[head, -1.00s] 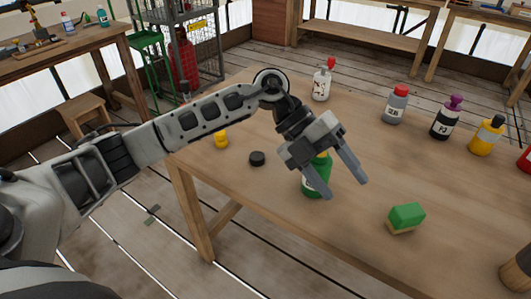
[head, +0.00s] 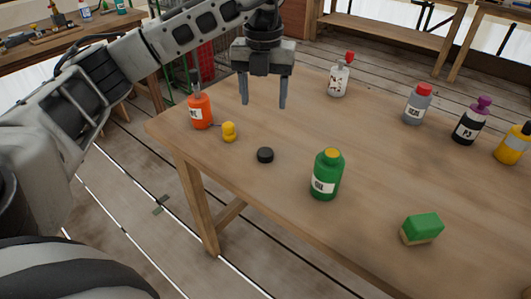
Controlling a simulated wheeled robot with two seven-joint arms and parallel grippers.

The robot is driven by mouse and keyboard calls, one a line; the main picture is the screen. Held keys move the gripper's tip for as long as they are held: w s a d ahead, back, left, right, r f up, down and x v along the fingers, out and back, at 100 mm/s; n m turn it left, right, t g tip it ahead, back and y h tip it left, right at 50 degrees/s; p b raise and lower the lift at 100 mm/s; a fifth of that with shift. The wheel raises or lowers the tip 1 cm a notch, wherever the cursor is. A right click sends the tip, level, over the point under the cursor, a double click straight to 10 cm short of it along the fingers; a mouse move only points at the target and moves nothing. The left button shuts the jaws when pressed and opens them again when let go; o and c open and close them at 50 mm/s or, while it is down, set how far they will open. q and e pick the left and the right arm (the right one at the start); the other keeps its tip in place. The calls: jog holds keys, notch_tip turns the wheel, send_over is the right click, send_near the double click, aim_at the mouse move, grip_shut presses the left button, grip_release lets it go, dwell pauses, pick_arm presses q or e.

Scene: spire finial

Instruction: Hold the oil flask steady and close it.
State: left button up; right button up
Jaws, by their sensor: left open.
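A green flask (head: 327,178) with a white label stands upright on the wooden table; the lettering is small but looks like OIL. Its top is yellow; I cannot tell whether that is a lid or the open neck. A flat black cap (head: 265,155) lies loose on the table to the flask's left. A small yellow stopper-like piece (head: 229,131) stands farther left, beside an orange bottle (head: 200,111). My left gripper (head: 264,104) is open and empty, fingers pointing down, above the table's far left part, behind the black cap and apart from the flask. My right gripper is out of view.
A green-and-tan sponge-like block (head: 422,229) lies at the front right. A white bottle with a red top (head: 339,77), a grey bottle (head: 417,105), a dark bottle (head: 467,124) and a yellow bottle (head: 512,147) stand along the back. The table's middle is clear.

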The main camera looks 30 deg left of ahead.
pick_arm(q)
send_over(266, 151)
jog(key=f, duration=0.8)
jog(key=shift+a+f, duration=0.3)
jog(key=shift+f, duration=0.1)
jog(key=shift+d+f, duration=0.15)
jog(key=shift+f, duration=1.15)
jog(key=shift+d+f, duration=0.1)
jog(key=shift+f, duration=1.2)
jog(key=c, duration=1)
